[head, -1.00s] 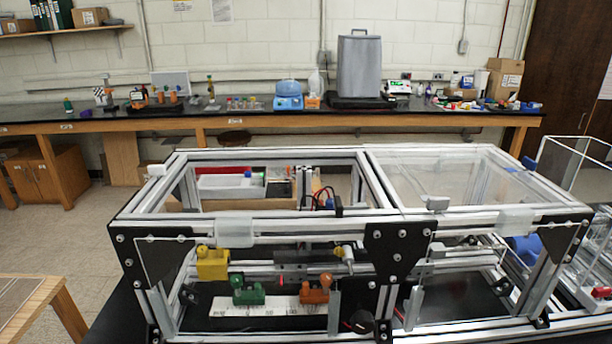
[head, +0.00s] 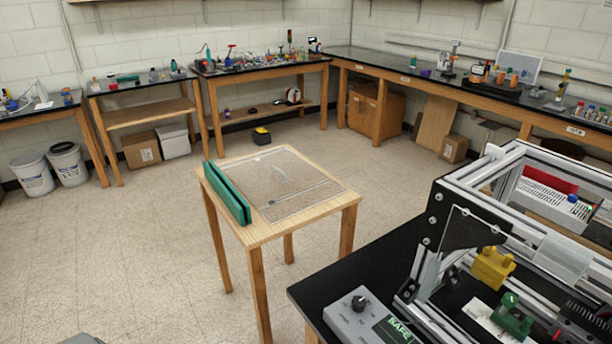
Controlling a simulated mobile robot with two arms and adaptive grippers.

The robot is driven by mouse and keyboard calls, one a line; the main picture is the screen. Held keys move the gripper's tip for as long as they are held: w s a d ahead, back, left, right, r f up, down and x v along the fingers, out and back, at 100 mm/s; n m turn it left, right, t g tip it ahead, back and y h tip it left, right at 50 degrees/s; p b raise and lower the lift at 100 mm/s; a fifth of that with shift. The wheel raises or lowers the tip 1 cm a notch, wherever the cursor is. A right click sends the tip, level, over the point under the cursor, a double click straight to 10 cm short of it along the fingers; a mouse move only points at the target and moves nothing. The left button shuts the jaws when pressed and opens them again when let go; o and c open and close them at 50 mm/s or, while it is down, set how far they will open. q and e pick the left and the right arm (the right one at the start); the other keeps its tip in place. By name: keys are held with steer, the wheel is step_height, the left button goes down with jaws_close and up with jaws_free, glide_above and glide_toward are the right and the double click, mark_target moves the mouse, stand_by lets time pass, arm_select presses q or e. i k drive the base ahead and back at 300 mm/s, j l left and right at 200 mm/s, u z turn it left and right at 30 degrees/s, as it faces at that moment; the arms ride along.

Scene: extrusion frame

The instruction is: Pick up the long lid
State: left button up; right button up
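A flat, clear rectangular panel (head: 305,188) lies on the small wooden table (head: 262,232). It has a thin pale outline and a small light handle-like piece, and looks like the long lid, though I cannot be certain. A long green bar-shaped piece (head: 228,192) stands along the table's left edge, beside the panel. Neither of my grippers is in view.
The aluminium extrusion frame (head: 478,168) stands on a black bench (head: 325,285) at the right. A control box (head: 370,318) sits at its near corner. Open floor (head: 110,250) lies left of the small table. Cluttered workbenches line the far walls.

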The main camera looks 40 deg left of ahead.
mark_target(278, 178)
steer(key=j+z, duration=0.65)
steer(key=z, duration=0.15)
steer(key=j+z, duration=0.1)
steer(key=j, duration=0.4)
steer(key=k+j+z, duration=0.15)
steer(key=j, duration=0.3)
steer(key=j+z, duration=0.1)
steer(key=j, duration=0.4)
steer(key=k+j+z, duration=0.1)
steer(key=j, duration=0.35)
steer(key=k+j+z, duration=0.15)
steer(key=j, duration=0.3)
steer(key=k+j, duration=0.1)
steer(key=j, duration=0.3)
steer(key=k+j, duration=0.15)
steer(key=j, duration=0.25)
steer(key=k+j, duration=0.1)
steer(key=j, duration=0.25)
steer(key=k+j, duration=0.1)
steer(key=j, duration=0.3)
steer(key=k+j, duration=0.15)
steer(key=j, duration=0.25)
steer(key=k+j, duration=0.1)
steer(key=j, duration=0.3)
